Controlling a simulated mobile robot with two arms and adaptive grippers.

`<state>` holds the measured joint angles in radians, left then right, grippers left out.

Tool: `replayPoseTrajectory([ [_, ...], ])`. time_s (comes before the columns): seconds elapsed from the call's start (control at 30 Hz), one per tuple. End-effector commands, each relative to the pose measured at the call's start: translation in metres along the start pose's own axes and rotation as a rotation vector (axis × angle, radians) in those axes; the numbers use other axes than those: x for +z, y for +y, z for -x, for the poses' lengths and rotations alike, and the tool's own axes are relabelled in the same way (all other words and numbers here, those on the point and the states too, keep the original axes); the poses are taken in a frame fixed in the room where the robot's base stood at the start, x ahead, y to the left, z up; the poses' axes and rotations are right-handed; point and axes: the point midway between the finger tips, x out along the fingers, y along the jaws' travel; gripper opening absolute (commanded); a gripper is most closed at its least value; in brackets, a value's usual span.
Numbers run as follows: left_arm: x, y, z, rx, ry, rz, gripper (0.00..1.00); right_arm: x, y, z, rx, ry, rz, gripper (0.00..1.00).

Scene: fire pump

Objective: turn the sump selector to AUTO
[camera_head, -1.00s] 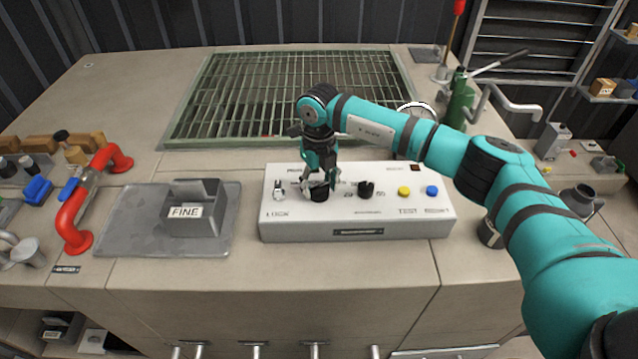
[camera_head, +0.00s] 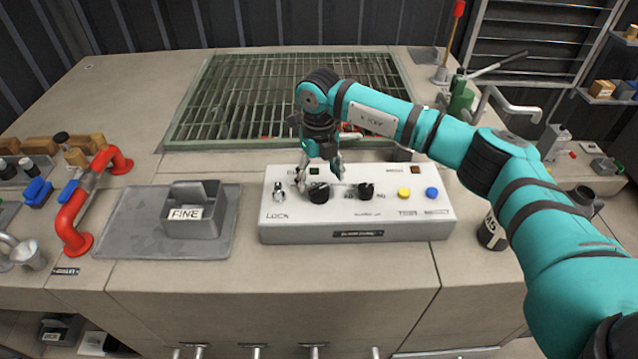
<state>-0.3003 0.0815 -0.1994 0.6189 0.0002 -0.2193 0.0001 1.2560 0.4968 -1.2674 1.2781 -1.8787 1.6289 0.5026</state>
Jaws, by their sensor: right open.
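A pale control box (camera_head: 350,234) stands on the bench. Its top carries a small metal key switch (camera_head: 279,192) at the left, a black knob (camera_head: 319,193) beside it, another black knob (camera_head: 366,190), a yellow button (camera_head: 404,194) and a blue button (camera_head: 432,193). The panel lettering is too small for me to tell which knob is the sump selector. My right gripper (camera_head: 321,172) points down, open, just above and behind the left black knob. I see no grip on the knob. My left gripper is out of view.
A green grating (camera_head: 230,100) lies behind the box. A grey tray (camera_head: 120,225) with a bin marked FINE (camera_head: 208,225) is at the left, beyond it a red pipe (camera_head: 75,220). A green hand pump (camera_head: 461,100) stands at the back right.

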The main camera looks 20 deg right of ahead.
Motion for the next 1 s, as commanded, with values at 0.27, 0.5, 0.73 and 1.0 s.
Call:
replayPoseTrajectory([
  [0.27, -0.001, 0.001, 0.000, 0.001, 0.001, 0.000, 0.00, 0.001, 0.000, 0.060, -0.001, -0.004, 0.000, 0.75],
  [0.5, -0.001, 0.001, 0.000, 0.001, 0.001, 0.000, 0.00, 0.000, 0.000, 0.086, 0.000, -0.001, 0.000, 0.75],
  [0.73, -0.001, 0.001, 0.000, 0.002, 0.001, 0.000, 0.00, 0.000, 0.000, 0.088, 0.000, 0.000, 0.000, 0.75],
  [1.0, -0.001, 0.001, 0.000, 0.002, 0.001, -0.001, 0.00, 0.000, 0.001, 0.087, 0.002, 0.000, 0.001, 0.75],
])
